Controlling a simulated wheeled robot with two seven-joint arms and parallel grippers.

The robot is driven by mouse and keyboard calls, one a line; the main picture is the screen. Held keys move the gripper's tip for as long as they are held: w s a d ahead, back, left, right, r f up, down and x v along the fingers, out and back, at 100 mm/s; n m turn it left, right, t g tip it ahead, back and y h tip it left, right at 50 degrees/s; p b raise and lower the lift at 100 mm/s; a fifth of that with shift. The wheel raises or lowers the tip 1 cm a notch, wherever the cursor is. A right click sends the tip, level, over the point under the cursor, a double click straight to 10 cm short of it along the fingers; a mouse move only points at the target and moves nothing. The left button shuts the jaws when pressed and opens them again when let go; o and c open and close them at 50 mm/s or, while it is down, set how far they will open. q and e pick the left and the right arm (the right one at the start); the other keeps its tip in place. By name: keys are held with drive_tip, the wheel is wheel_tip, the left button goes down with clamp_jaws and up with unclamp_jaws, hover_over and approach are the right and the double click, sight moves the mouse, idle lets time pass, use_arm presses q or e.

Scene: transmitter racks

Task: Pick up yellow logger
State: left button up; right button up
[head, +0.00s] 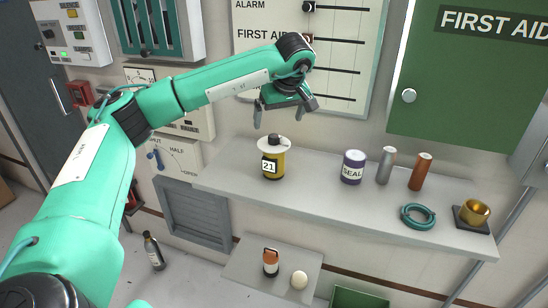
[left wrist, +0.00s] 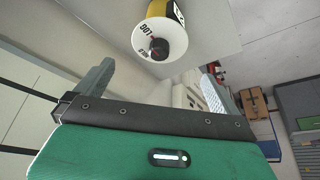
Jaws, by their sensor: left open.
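The yellow logger (head: 271,163) is a short upright cylinder with a white flanged top, a dark knob and a label reading 21. It stands near the left end of the grey shelf (head: 340,208). My left gripper (head: 285,115) is above the logger in the head view, open and empty, with its fingers apart and not touching it. In the left wrist view the logger's white top (left wrist: 158,42) shows beyond the open fingers of my left gripper (left wrist: 155,85), near the top edge of the picture. My right gripper is not in view.
Right of the logger stand a purple SEAL can (head: 353,168), a grey cylinder (head: 386,165) and a copper cylinder (head: 420,172). A teal coil (head: 418,216) and a brass cup (head: 475,212) are farther right.

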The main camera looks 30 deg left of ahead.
sight(274, 136)
use_arm(q)
drive_tip(key=x, duration=0.4)
drive_tip(key=shift+f+p, duration=0.1)
drive_tip(key=shift+p, duration=0.3)
drive_tip(key=shift+w+a+f, duration=0.1)
drive_tip(key=shift+a+f, duration=0.05)
drive_tip(key=shift+f, duration=0.05)
drive_tip(key=p+x, duration=0.2)
drive_tip(key=x, duration=0.2)
drive_tip(key=shift+w+a+f, duration=0.15)
drive_tip(key=shift+a+f, duration=0.1)
drive_tip(key=shift+d, duration=0.1)
drive_tip(key=c, duration=1.3)
